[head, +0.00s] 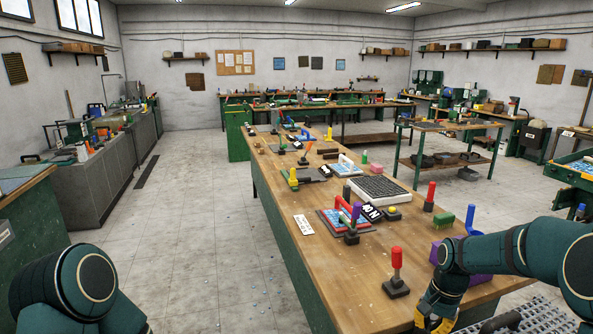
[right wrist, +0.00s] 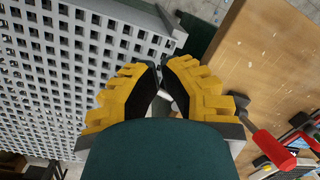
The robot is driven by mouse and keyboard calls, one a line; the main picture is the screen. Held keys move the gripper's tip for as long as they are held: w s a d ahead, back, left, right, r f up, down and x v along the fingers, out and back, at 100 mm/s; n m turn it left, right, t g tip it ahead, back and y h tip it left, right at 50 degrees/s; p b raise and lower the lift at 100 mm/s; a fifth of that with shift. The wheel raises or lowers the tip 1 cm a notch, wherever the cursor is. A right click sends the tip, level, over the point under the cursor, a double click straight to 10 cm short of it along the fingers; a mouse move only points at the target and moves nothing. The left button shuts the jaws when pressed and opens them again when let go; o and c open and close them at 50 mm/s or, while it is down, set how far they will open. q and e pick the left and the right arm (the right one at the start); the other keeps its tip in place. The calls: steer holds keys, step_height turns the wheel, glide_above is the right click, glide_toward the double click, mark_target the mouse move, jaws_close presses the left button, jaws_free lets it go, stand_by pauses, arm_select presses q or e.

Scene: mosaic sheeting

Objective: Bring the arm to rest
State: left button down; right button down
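My right gripper (head: 435,322) is at the bottom edge of the head view, beside the near right part of the long wooden workbench (head: 345,262). In the right wrist view its yellow and black fingers (right wrist: 160,68) stand a little apart, with nothing seen held between them. It hangs near the bench edge and over a grey perforated sheet (right wrist: 75,60). My left arm shows only as a dark green link at the lower left of the head view; its gripper is out of view.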

steer(key=s+a+f+n+t+y+b, duration=0.15)
steer(key=s+a+f, duration=0.25)
steer(key=a+f, duration=0.4)
steer(key=s+a+f+n+g, duration=0.1)
steer(key=s+a+f+n, duration=0.3)
steer(key=f, duration=0.5)
steer(key=s+a+f+t, duration=0.1)
steer(key=s+a+f, duration=0.2)
steer(key=s+a, duration=0.1)
steer(key=s+a+f+n+y+b, duration=0.1)
steer(key=s+a+f, duration=0.2)
steer(key=s, duration=0.4)
steer(key=shift+a+f+t, duration=0.15)
steer(key=shift+a+t, duration=0.2)
steer(key=shift+a, duration=0.35)
